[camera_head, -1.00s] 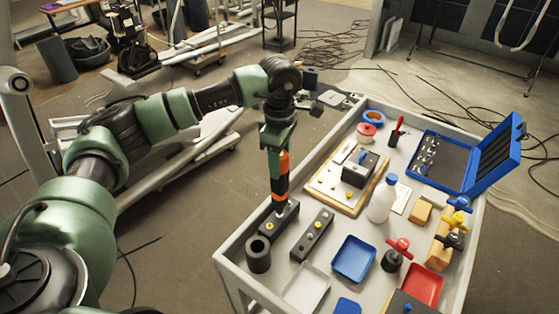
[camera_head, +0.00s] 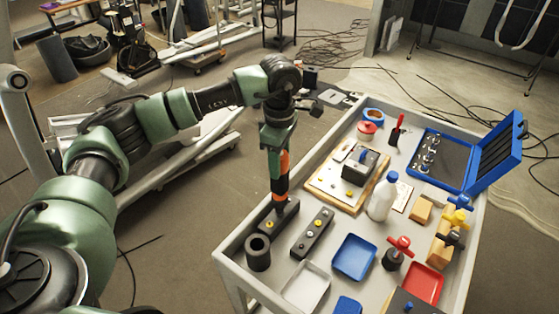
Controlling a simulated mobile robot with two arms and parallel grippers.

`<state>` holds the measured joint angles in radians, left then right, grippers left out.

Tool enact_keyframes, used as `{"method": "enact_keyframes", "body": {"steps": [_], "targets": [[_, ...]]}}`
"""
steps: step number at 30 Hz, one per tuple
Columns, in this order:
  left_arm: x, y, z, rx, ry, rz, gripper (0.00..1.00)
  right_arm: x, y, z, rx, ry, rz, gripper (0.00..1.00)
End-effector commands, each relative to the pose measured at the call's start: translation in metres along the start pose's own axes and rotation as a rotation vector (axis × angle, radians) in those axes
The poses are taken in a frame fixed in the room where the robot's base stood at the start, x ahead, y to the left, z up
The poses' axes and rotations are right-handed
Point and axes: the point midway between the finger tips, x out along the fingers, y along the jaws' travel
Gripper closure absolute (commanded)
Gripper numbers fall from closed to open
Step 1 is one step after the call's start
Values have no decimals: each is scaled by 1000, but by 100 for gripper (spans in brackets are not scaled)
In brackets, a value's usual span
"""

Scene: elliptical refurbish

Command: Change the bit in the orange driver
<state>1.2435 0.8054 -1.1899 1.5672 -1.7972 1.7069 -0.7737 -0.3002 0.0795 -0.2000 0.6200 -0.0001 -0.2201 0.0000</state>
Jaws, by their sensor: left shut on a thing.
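My left gripper (camera_head: 277,141) is shut on the orange driver (camera_head: 283,161), an orange and black tool held upright. The driver's lower end reaches down to a dark block (camera_head: 265,226) with a yellow spot at the cart's left side; I cannot tell whether it touches the block or sits in it. A second dark bar (camera_head: 313,234) with several small round spots, one yellow, lies just right of it. The bit itself is too small to make out. My right gripper does not show.
A black hollow cylinder (camera_head: 257,253) stands close to the first block. Trays, blue (camera_head: 354,257), pale (camera_head: 306,287) and red (camera_head: 424,284), lie nearer. A white bottle (camera_head: 382,198), a wooden board (camera_head: 329,186) and an open blue case (camera_head: 456,167) are to the right.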

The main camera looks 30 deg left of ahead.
Motion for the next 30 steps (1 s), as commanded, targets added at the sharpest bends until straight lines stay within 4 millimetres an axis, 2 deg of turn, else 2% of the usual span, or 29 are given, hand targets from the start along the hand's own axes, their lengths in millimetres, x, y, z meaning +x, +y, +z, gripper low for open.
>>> {"method": "enact_keyframes", "body": {"steps": [30], "targets": [[6,0,0,0,-1,0,100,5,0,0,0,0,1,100]]}}
